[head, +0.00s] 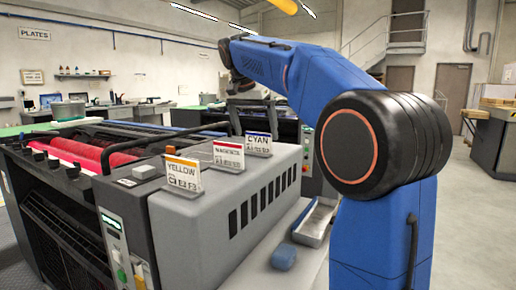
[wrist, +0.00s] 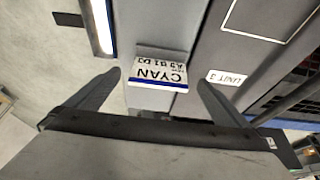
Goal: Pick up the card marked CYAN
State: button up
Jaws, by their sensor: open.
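The card marked CYAN (head: 258,145) stands upright at the far end of a row on top of the grey press unit, behind the MAGENTA card (head: 228,155) and the YELLOW card (head: 183,177). In the wrist view the CYAN card (wrist: 160,70) appears upside down, white with a blue stripe along its lower picture edge. My gripper (wrist: 158,79) is open and empty, with one finger on each side of the card in the picture. Gaps show on both sides. I cannot tell how far beyond the fingertips the card is.
The grey press unit (head: 235,205) has red rollers (head: 80,150) at its left. A metal tray (head: 316,222) and a blue item (head: 283,257) lie beside it. A UNIT 3 label (wrist: 227,78) shows right of the card. Open floor lies at the right.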

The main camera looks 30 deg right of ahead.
aim_at(258, 141)
jog(key=shift+x, duration=2.65)
jog(key=shift+s, duration=0.1)
jog(key=c, duration=1.2)
